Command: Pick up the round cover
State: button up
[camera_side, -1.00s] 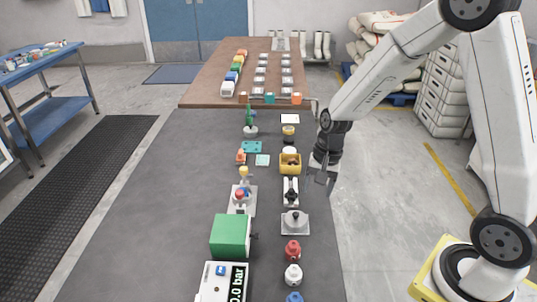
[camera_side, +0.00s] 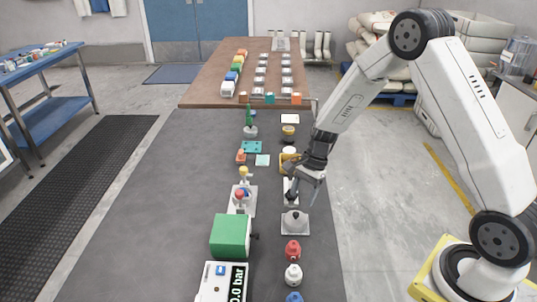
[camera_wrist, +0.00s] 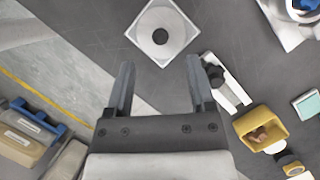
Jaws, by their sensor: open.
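The round cover (camera_side: 290,223) is a pale low disc with a dark knob on top, sitting on a light square base (camera_side: 305,230) near the table's right edge. In the wrist view the cover (camera_wrist: 147,40) and its square base (camera_wrist: 136,31) are at the top centre, beyond my fingertips. My gripper (camera_side: 304,188) is open and empty, tilted downward, above and just behind the cover in the side view. In the wrist view both fingers (camera_wrist: 159,76) are spread apart with only table between them, and neither appears to touch the cover.
A white piece with a black knob (camera_wrist: 228,86) lies beside the cover, partly behind my gripper in the side view. A yellow box with brown contents (camera_wrist: 260,126) is farther back.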

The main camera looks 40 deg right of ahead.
aim_at(296, 213)
jog(key=shift+a+f, duration=0.15)
jog(key=shift+f, duration=0.2)
jog(key=shift+f, duration=0.1)
jog(key=shift+x, duration=2.5)
grip_shut()
